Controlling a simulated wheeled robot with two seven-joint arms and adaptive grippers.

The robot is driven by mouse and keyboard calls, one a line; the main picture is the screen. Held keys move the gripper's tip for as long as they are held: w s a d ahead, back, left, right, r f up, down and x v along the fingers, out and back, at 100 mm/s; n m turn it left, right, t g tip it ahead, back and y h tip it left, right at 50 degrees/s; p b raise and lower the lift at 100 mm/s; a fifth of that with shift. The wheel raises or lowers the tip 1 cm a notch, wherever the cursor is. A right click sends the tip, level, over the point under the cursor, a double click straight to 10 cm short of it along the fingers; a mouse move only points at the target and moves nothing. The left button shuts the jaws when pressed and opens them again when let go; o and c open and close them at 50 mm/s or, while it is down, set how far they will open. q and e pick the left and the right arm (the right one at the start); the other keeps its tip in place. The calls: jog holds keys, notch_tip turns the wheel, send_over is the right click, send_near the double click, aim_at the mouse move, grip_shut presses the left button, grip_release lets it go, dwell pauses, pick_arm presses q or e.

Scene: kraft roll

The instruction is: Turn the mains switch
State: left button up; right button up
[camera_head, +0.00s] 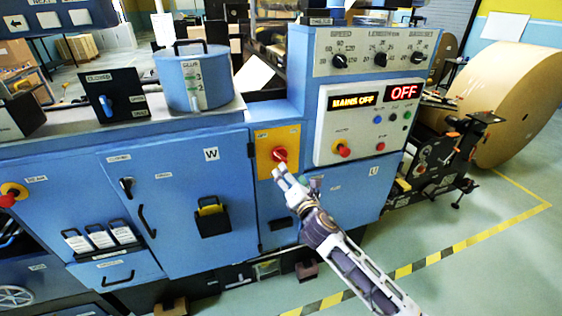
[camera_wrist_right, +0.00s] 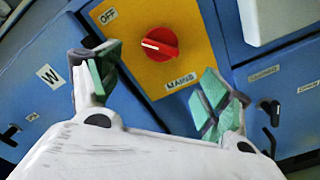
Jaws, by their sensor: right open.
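The mains switch (camera_head: 279,155) is a red rotary knob on a yellow plate (camera_head: 265,139) on the front of the blue machine. In the right wrist view the red knob (camera_wrist_right: 160,44) has a white mark, with an OFF label at upper left and a MAINS label below it. My right gripper (camera_head: 283,174) is just in front of the knob. Its green-padded fingers (camera_wrist_right: 158,88) are open and spread either side of the knob, apart from it. A display (camera_head: 352,100) above right reads MAINS OFF. My left gripper is not in view.
The white control panel (camera_head: 363,120) has an OFF display (camera_head: 403,92), a red knob (camera_head: 343,150) and small buttons. A blue glue pot (camera_head: 195,77) stands on the left ledge. A large kraft roll (camera_head: 508,100) is at right.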

aim_at(280, 156)
jog(key=x, duration=0.9)
jog(key=shift+w, duration=0.35)
jog(key=shift+a, duration=0.1)
jog(key=c, duration=1)
